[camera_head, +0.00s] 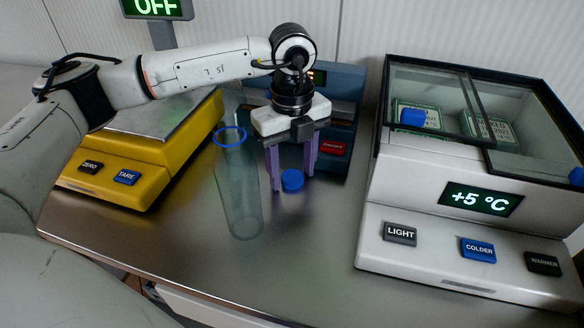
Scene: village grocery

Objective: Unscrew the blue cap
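A clear greenish bottle (239,195) stands on the steel counter, with a blue ring (230,136) around its neck. A blue cap (292,180) shows to the right of the bottle, apart from it, low between the fingers of my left gripper (292,187). The gripper points down, with its two purple fingers spread on either side of the cap. Small gaps seem to show between the cap and the fingers, so it looks open. Whether the cap rests on the counter is hard to tell. My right gripper is not in view.
A yellow scale (150,150) with a raised display reading OFF stands at the left. A blue device (340,115) with a red button stands behind the gripper. A white glass-topped cooler (440,215) reading +5 °C fills the right. Counter in front of the bottle is clear.

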